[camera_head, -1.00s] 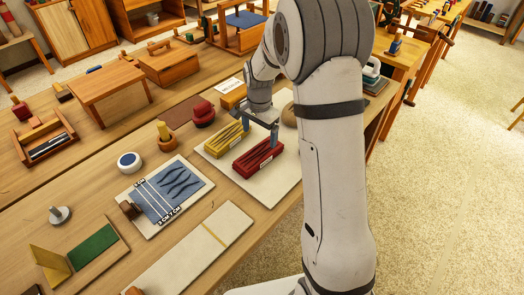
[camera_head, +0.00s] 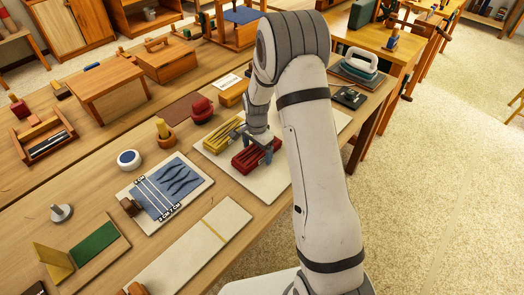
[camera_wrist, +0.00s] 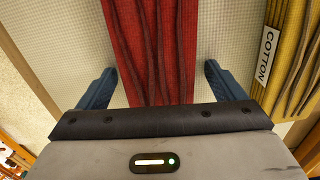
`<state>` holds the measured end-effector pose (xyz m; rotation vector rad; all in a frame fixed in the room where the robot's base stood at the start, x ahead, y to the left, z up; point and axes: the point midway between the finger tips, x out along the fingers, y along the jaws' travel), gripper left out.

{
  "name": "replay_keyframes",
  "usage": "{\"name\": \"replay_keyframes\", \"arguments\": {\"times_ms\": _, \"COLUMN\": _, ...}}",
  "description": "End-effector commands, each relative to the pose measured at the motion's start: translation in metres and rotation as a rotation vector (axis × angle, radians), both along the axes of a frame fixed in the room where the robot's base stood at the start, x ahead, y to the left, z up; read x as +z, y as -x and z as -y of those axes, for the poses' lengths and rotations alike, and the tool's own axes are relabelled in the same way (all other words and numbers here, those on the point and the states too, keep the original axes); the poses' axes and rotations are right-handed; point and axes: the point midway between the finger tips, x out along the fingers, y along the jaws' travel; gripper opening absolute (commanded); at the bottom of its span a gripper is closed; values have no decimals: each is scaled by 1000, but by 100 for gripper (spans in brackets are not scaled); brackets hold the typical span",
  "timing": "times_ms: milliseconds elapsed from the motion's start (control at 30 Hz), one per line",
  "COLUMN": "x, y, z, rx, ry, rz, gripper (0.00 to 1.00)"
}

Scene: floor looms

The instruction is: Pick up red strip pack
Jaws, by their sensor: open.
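The red strip pack (camera_head: 252,158) lies on a pale board (camera_head: 274,190) on the long wooden table, in front of a yellow strip pack. In the wrist view the red pack (camera_wrist: 152,45) runs up the middle between the fingertips of my gripper (camera_wrist: 160,88). The gripper is open, with one blue finger on each side of the pack and a visible gap to it on both sides. In the head view my gripper (camera_head: 259,148) is low over the red pack and hides part of it.
The yellow strip pack (camera_head: 225,135), labelled COTTON in the wrist view (camera_wrist: 287,60), lies close to the right of the red pack there. A red pincushion-like object (camera_head: 201,110) and a board with blue cloth (camera_head: 165,190) lie nearby. The board's front part is bare.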

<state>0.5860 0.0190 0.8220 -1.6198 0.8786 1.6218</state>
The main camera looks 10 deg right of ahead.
Motion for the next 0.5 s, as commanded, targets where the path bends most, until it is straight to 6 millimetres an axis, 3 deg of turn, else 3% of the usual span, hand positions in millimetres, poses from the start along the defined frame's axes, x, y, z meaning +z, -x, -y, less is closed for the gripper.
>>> {"name": "replay_keyframes", "arguments": {"times_ms": 133, "x": 0, "y": 0, "z": 0, "rx": 1, "ry": -1, "rz": 1, "gripper": 89}}
{"name": "replay_keyframes", "arguments": {"times_ms": 500, "x": 1, "y": 0, "z": -1, "rx": 1, "ry": -1, "rz": 1, "gripper": 59}}
